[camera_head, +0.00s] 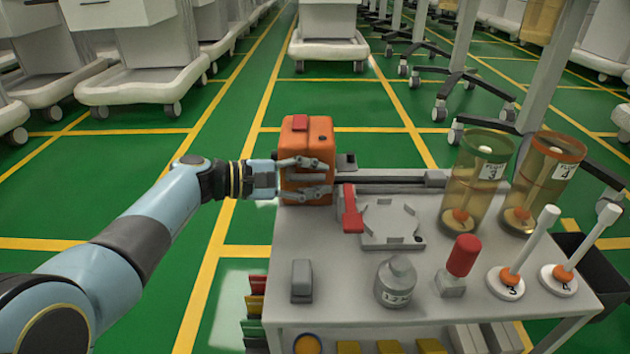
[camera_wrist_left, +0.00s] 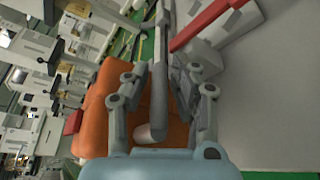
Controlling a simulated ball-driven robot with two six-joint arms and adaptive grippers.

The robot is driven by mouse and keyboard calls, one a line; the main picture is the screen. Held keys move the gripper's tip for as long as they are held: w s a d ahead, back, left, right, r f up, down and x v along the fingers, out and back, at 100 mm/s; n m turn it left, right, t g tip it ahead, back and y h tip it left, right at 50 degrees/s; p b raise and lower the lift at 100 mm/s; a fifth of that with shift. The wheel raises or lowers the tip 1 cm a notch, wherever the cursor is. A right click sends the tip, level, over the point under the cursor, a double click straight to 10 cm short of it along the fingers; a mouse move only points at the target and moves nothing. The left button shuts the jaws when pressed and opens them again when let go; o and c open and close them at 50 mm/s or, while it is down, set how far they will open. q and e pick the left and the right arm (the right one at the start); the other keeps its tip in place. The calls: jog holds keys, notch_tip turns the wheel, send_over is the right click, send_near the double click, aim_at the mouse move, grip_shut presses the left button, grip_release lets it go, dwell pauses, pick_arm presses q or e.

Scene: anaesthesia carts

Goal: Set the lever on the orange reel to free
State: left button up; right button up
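The orange reel (camera_head: 294,135) stands upright at the back left edge of the cart top, with a small red piece (camera_head: 301,121) on top. In the left wrist view the reel (camera_wrist_left: 92,125) fills the lower left. My left gripper (camera_head: 318,176) is in front of the reel's near face, its two fingers apart, one above the other. In the left wrist view a pale rounded stub (camera_wrist_left: 149,134) shows between the fingers, low against the orange; I cannot tell if it is the lever. The fingers hide part of the reel, and contact is unclear. My right gripper is out of view.
The grey cart top (camera_head: 335,290) holds a red handle (camera_head: 351,209) beside a rail, a grey bracket (camera_head: 391,222), a bottle (camera_head: 396,283), a red-capped piece (camera_head: 462,260) and two amber cylinders (camera_head: 477,185).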

pick_arm(q)
grip_shut()
dwell(0.3)
jog(key=shift+f, duration=0.1)
